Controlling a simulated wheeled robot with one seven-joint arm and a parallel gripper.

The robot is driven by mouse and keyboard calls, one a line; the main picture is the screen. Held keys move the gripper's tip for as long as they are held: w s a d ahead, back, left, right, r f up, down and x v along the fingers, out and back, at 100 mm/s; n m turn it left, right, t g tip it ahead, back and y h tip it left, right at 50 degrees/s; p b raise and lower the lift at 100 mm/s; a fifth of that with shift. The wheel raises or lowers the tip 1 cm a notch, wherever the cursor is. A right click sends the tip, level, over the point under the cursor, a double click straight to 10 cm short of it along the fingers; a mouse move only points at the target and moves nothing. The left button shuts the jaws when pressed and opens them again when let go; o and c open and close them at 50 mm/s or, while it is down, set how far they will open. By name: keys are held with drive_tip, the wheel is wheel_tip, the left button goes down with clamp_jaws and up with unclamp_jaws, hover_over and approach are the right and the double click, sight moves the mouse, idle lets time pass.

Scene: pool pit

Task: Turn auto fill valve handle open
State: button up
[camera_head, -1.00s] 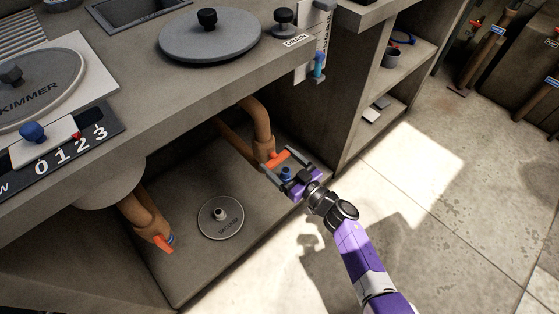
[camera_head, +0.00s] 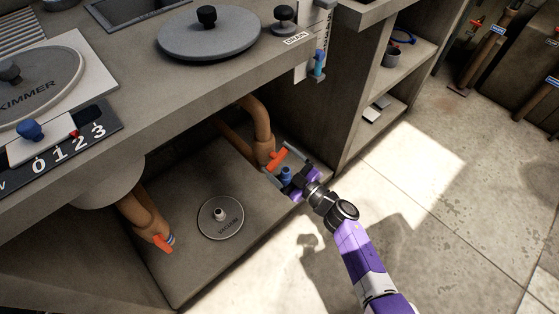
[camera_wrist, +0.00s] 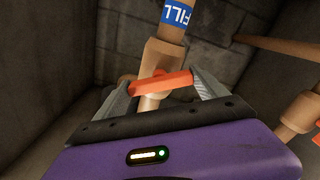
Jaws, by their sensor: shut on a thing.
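The auto fill valve handle (camera_head: 277,158) is an orange-red bar on a tan pipe under the counter. In the wrist view the handle (camera_wrist: 161,84) lies across between my two fingers, below a blue band reading FILL (camera_wrist: 177,12). My gripper (camera_head: 279,163) reaches in from the lower right and is shut on the handle. The wrist view shows my gripper (camera_wrist: 163,86) with a finger at each end of the bar. The valve body (camera_wrist: 163,57) is behind the handle.
Another pipe with an orange handle (camera_head: 163,243) stands to the left. A round grey lid (camera_head: 221,217) lies on the cabinet floor between them. The counter edge (camera_head: 200,107) overhangs above, and a partition wall (camera_head: 345,110) stands close on the right.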

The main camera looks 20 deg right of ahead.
drive_tip(key=n+b, duration=0.1)
drive_tip(key=n, duration=0.5)
drive_tip(key=shift+f+n, duration=0.15)
drive_tip(key=shift+n, duration=0.15)
drive_tip(key=n+b, duration=0.2)
drive_tip(key=n, duration=0.3)
drive_tip(key=shift+a+n, duration=0.1)
drive_tip(key=shift+n, duration=0.3)
drive_tip(key=o, duration=1.3)
